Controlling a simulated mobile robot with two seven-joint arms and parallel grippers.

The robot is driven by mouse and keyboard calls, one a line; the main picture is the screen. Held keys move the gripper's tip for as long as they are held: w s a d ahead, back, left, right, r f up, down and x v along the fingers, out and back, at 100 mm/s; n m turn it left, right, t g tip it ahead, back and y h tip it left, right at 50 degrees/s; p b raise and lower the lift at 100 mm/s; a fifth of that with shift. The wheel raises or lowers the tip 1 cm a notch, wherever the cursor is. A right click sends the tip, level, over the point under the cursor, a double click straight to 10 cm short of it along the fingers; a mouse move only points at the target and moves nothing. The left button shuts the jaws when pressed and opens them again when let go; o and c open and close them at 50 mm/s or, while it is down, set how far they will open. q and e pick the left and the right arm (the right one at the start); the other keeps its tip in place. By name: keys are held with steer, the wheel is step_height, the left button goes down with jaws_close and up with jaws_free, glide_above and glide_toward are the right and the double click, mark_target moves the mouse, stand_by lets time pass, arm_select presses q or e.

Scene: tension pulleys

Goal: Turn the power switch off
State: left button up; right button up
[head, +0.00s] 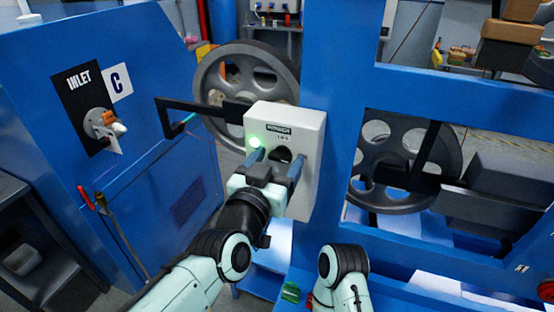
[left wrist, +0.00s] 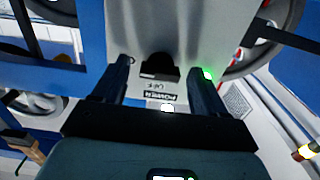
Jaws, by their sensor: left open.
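The white power box (head: 311,160) is fixed to the blue frame in the middle of the head view, with a "POWER" label and a lit green lamp (head: 256,142). Its dark switch knob (head: 284,154) is partly hidden by my gripper in the head view. My left gripper (head: 276,163) is open in front of the box, its fingers spread to either side of the knob. In the left wrist view the knob (left wrist: 158,68) shows between the two fingers (left wrist: 158,64); I cannot tell whether they touch it. My right gripper is out of view.
A blue cabinet with an "INLET" valve (head: 104,126) stands at left. Grey pulley wheels (head: 232,85) are behind the box and at right (head: 405,160). The blue frame (head: 340,90) runs beside the box. A red button (head: 545,290) is at lower right.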

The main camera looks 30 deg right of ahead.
arm_select(q)
steer(key=shift+w+d, duration=0.1)
steer(key=shift+d, duration=0.05)
steer(key=shift+c, duration=0.3)
steer(key=c, duration=1)
